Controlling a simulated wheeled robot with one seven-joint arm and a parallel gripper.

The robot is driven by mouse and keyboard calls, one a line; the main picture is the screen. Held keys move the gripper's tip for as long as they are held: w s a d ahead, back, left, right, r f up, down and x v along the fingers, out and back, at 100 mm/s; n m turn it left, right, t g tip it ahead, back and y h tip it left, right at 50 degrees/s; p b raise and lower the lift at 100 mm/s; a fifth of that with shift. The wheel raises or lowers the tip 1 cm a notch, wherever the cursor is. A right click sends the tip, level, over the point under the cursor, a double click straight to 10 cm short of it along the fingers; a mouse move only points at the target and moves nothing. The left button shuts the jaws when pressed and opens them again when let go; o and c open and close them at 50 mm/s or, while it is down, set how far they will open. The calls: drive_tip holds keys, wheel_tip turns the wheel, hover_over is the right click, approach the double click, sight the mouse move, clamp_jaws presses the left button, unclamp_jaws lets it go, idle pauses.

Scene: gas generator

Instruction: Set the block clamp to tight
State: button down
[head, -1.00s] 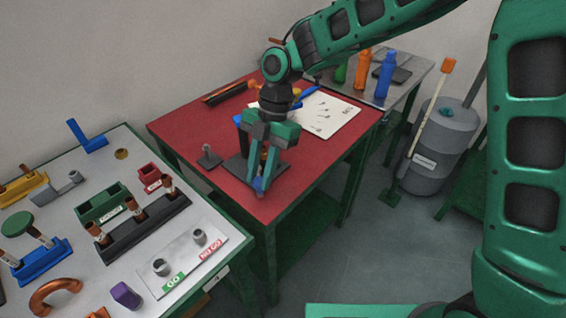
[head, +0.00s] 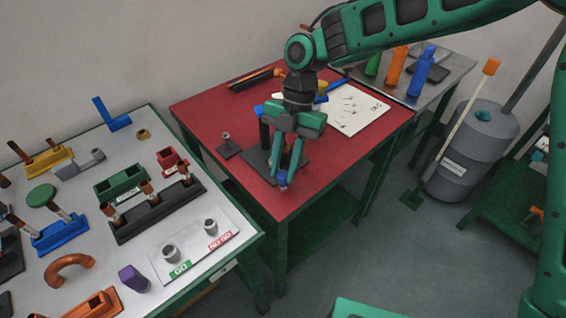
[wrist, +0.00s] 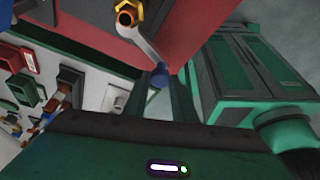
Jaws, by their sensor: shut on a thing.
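The block clamp stands on a dark base plate (head: 256,163) on the red bench; my gripper hides much of it in the head view. In the wrist view a grey lever (wrist: 143,45) runs from a brass nut (wrist: 127,15) down to a blue tip (wrist: 157,78). My gripper (head: 283,177) points down at the bench's front end. It is shut on the lever's blue end, and the tip also shows between the fingers in the wrist view. I cannot read any tight mark on the clamp.
A small grey post on a plate (head: 228,147) stands left of the clamp. A white sheet (head: 360,112) lies at right on the red bench (head: 205,107). Left is a grey fixture table (head: 215,187) crowded with parts. A grey drum (head: 478,145) stands right. Open floor lies in front.

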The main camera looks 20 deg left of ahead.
drive_tip(key=shift+w+r, duration=0.15)
drive_tip(key=shift+w, duration=0.3)
drive_tip(key=c, duration=1.6)
unclamp_jaws()
drive_tip(key=shift+c, duration=0.2)
drive_tip(key=shift+o, duration=0.8)
drive_tip(key=shift+s, duration=0.1)
drive_tip(key=v, duration=1)
drive_tip(key=shift+r, duration=0.3)
drive_tip(key=shift+d, duration=0.1)
